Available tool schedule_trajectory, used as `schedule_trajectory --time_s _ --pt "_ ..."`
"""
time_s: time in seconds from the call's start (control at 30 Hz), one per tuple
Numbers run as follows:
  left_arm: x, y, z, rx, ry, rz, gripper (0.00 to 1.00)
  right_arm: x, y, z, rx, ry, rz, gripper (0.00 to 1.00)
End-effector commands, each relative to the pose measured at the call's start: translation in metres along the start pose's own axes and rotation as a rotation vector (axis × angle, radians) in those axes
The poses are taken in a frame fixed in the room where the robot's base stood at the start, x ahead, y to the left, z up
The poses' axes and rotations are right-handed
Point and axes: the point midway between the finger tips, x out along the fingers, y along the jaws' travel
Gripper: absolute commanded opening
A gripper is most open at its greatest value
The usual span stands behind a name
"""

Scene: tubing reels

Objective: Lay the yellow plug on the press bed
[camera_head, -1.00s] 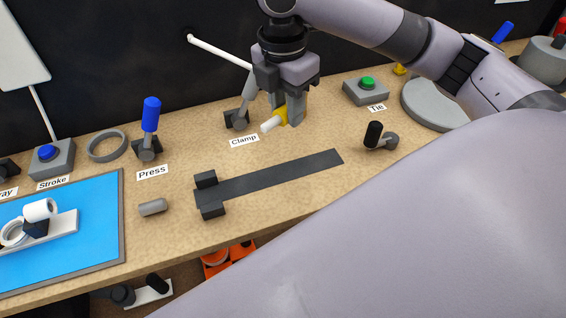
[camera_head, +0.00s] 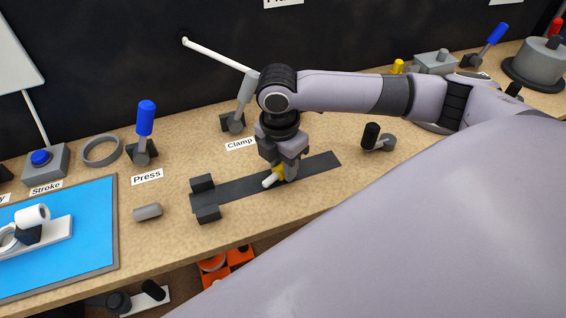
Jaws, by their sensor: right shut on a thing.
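The yellow plug (camera_head: 279,173), with a white tube-like end pointing left and toward the front, is between the fingers of my right gripper (camera_head: 290,172). The gripper is shut on it, and its fingers hide part of the plug. They are over a dark flat strip (camera_head: 240,186) with two upright dark blocks at its left end. The strip looks like the press bed, but no label on it shows. The plug is right of the blocks; I cannot tell whether it touches the strip. My left gripper is not in view.
A blue-handled lever (camera_head: 145,120) stands behind the Press label. A grey cylinder (camera_head: 147,212) lies left of the strip. A black-knobbed lever (camera_head: 373,138) stands to the right. A blue mat (camera_head: 85,250) is at left. The front table edge runs close below the strip.

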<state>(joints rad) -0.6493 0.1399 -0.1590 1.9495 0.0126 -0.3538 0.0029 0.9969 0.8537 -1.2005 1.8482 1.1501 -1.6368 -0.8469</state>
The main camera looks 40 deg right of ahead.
Motion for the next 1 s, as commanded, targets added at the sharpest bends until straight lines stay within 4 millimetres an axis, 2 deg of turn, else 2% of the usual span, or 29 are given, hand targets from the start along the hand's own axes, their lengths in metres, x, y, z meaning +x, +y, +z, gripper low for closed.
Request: schedule_trajectory --time_s 0.27,0.3,0.37,0.4,0.77,0.87,1.0 --pt "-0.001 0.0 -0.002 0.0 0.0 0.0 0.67 0.002 0.0 -0.001 0.0 0.001 0.0 0.03" --pt "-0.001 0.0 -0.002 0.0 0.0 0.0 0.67 0.003 0.0 0.0 0.0 0.001 0.001 0.35" --pt "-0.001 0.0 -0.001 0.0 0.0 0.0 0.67 0.003 0.001 0.0 0.0 0.0 0.002 0.55" --pt "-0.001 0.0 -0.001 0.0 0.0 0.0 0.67 0.003 0.001 0.0 0.0 0.0 0.002 0.58" --pt "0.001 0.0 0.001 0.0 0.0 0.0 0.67 -0.001 0.001 0.0 0.0 0.0 0.002 0.58" --pt "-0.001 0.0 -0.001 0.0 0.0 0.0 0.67 -0.016 0.001 0.0 0.0 0.0 0.005 0.58" --pt "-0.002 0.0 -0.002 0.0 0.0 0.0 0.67 -0.046 0.002 0.0 -0.001 0.001 0.006 0.58"
